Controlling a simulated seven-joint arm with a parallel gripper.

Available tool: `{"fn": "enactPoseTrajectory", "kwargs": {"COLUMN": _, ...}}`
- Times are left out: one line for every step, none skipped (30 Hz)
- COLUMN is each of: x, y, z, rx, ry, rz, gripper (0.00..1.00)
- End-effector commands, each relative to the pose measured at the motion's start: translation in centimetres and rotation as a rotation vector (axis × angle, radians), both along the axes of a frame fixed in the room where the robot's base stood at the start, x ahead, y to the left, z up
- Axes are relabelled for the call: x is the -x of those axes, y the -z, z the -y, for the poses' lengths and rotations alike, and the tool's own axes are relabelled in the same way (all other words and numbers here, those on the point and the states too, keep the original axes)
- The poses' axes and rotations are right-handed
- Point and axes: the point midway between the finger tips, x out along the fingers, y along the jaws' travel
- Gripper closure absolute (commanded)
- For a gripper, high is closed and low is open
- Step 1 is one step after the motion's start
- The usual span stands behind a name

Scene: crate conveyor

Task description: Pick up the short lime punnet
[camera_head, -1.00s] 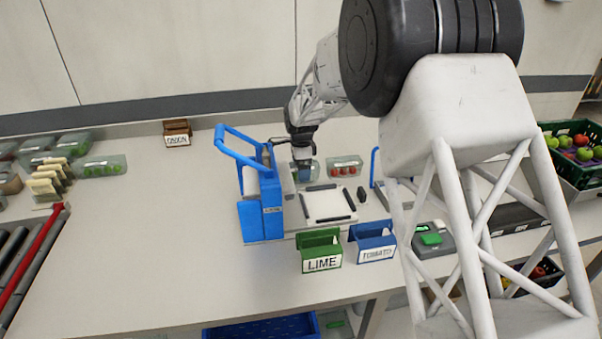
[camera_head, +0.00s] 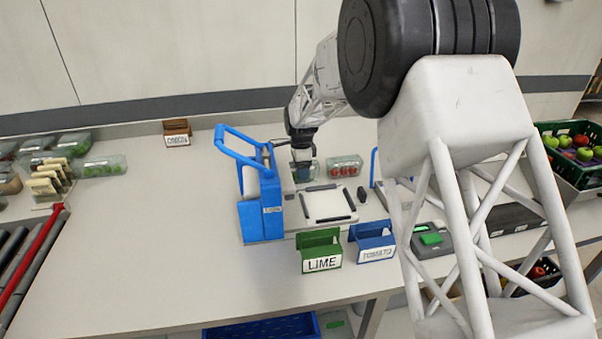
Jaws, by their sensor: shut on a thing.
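My gripper (camera_head: 302,161) points down behind the blue-handled machine and is shut on a small clear greenish punnet (camera_head: 309,177), which I take as the short lime punnet. My fingers hide most of its contents. I cannot tell whether it touches the table or is slightly raised. A punnet of red tomatoes (camera_head: 344,167) stands just to its right, apart from it.
The blue-handled machine (camera_head: 262,205) and its white plate (camera_head: 328,204) are in front of my gripper. A green LIME holder (camera_head: 321,251) and a blue TOMATO holder (camera_head: 372,243) stand nearer. Another green-filled punnet (camera_head: 103,166) is at left. The left-middle table is clear.

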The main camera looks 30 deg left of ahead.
Motion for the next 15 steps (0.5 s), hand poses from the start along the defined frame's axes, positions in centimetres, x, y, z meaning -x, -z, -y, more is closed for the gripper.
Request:
{"fn": "enactPoseTrajectory", "kwargs": {"x": 0.0, "y": 0.0, "z": 0.0, "rx": 0.0, "ry": 0.0, "rz": 0.0, "gripper": 0.6}}
{"fn": "enactPoseTrajectory", "kwargs": {"x": 0.0, "y": 0.0, "z": 0.0, "rx": 0.0, "ry": 0.0, "rz": 0.0, "gripper": 0.6}}
{"fn": "enactPoseTrajectory", "kwargs": {"x": 0.0, "y": 0.0, "z": 0.0, "rx": 0.0, "ry": 0.0, "rz": 0.0, "gripper": 0.6}}
{"fn": "enactPoseTrajectory", "kwargs": {"x": 0.0, "y": 0.0, "z": 0.0, "rx": 0.0, "ry": 0.0, "rz": 0.0, "gripper": 0.6}}
{"fn": "enactPoseTrajectory", "kwargs": {"x": 0.0, "y": 0.0, "z": 0.0, "rx": 0.0, "ry": 0.0, "rz": 0.0, "gripper": 0.6}}
{"fn": "enactPoseTrajectory", "kwargs": {"x": 0.0, "y": 0.0, "z": 0.0, "rx": 0.0, "ry": 0.0, "rz": 0.0, "gripper": 0.6}}
{"fn": "enactPoseTrajectory", "kwargs": {"x": 0.0, "y": 0.0, "z": 0.0, "rx": 0.0, "ry": 0.0, "rz": 0.0, "gripper": 0.6}}
{"fn": "enactPoseTrajectory", "kwargs": {"x": 0.0, "y": -0.1, "z": 0.0, "rx": 0.0, "ry": 0.0, "rz": 0.0, "gripper": 0.6}}
{"fn": "enactPoseTrajectory", "kwargs": {"x": 0.0, "y": -0.1, "z": 0.0, "rx": -0.001, "ry": 0.0, "rz": 0.001, "gripper": 0.6}}
{"fn": "enactPoseTrajectory", "kwargs": {"x": 0.0, "y": -0.2, "z": 0.0, "rx": -0.001, "ry": 0.0, "rz": 0.001, "gripper": 0.6}}
{"fn": "enactPoseTrajectory", "kwargs": {"x": 0.0, "y": -0.3, "z": 0.0, "rx": -0.001, "ry": 0.0, "rz": 0.001, "gripper": 0.6}}
{"fn": "enactPoseTrajectory", "kwargs": {"x": 0.0, "y": -0.5, "z": 0.0, "rx": -0.001, "ry": 0.0, "rz": 0.001, "gripper": 0.6}}
{"fn": "enactPoseTrajectory", "kwargs": {"x": 0.0, "y": -0.7, "z": 0.0, "rx": -0.001, "ry": 0.0, "rz": 0.001, "gripper": 0.6}}
{"fn": "enactPoseTrajectory", "kwargs": {"x": 0.0, "y": -0.9, "z": 0.0, "rx": -0.001, "ry": 0.0, "rz": 0.001, "gripper": 0.6}}
{"fn": "enactPoseTrajectory", "kwargs": {"x": 0.0, "y": -1.3, "z": 0.0, "rx": -0.001, "ry": 0.0, "rz": 0.001, "gripper": 0.6}}
